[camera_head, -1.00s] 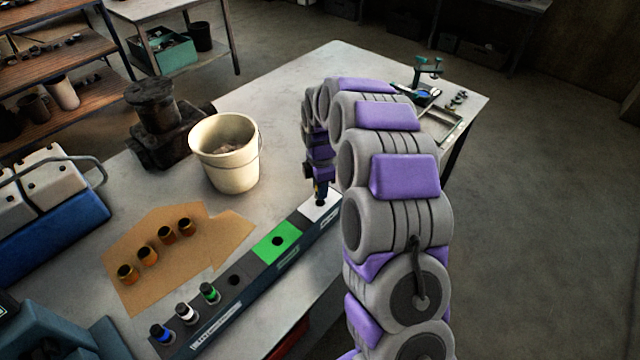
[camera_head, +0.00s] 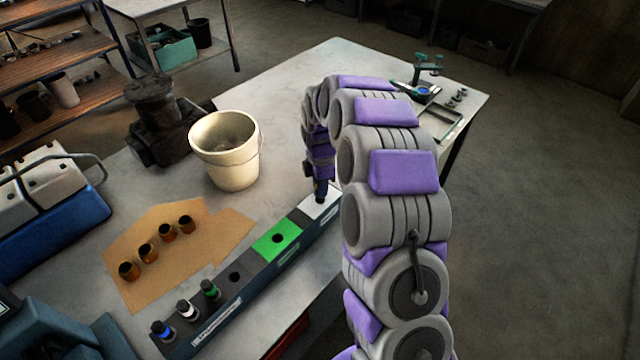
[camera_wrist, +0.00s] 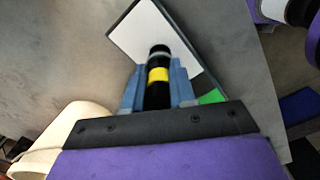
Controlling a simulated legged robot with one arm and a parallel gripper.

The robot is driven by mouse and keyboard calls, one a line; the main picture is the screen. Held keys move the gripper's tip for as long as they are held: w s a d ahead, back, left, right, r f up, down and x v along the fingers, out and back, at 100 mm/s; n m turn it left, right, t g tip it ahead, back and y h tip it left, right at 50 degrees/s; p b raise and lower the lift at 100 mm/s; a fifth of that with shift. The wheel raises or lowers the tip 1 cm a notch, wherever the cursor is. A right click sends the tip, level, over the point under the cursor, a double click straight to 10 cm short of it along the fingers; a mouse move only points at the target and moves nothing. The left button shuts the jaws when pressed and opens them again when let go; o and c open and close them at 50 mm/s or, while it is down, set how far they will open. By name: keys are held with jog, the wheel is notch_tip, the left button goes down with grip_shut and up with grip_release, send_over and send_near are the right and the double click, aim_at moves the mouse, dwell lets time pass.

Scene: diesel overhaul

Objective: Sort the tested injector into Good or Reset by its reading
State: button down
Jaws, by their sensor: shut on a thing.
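In the wrist view my gripper (camera_wrist: 158,92) is shut on a black injector with a yellow band (camera_wrist: 158,75). The injector is over or in the white section (camera_wrist: 150,35) of the long rack; I cannot tell whether it is seated. In the head view my gripper (camera_head: 320,198) is at that white section (camera_head: 327,208), at the rack's far end. The green section (camera_head: 268,250) with one dark hole is beside it. Three injectors, with blue (camera_head: 162,329), white (camera_head: 188,311) and green (camera_head: 210,290) bands, stand at the rack's near end. No reading is legible.
A cream bucket (camera_head: 228,165) stands behind the rack, with a dark machine part (camera_head: 160,125) beyond it. Several orange-brown cups (camera_head: 148,252) stand on cardboard (camera_head: 190,262). A vise-like green tool (camera_head: 428,65) and a tray (camera_head: 440,122) are at the far right. The far table middle is clear.

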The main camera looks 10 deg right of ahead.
jog(key=shift+f, duration=1.2)
jog(key=shift+c, duration=2.3)
grip_release()
jog(key=shift+r, duration=0.1)
jog(key=shift+r+p, duration=1.3)
jog(key=shift+r, duration=2.1)
